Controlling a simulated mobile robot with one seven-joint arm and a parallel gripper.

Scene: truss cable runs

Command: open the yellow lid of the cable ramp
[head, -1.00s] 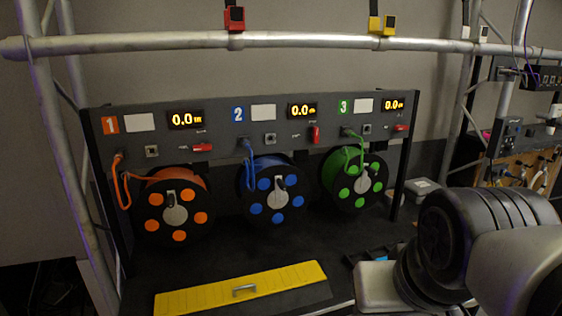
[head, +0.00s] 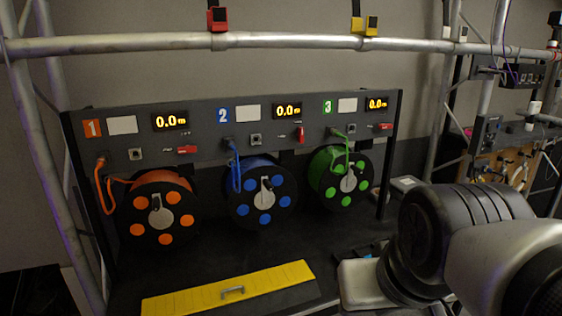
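The cable ramp's yellow lid (head: 205,296) lies flat and shut at the bottom of the head view. A grey handle (head: 232,292) sits on its middle. The dark ramp body (head: 300,296) shows along the lid's right and front edge. My arm fills the lower right of the view, to the right of the lid and apart from it. My gripper is outside the picture.
Behind the lid stand an orange cable reel (head: 158,212), a blue reel (head: 262,195) and a green reel (head: 341,179) under a grey panel (head: 205,120) with displays. A metal truss bar (head: 290,42) crosses above. The dark floor between the lid and reels is mostly clear.

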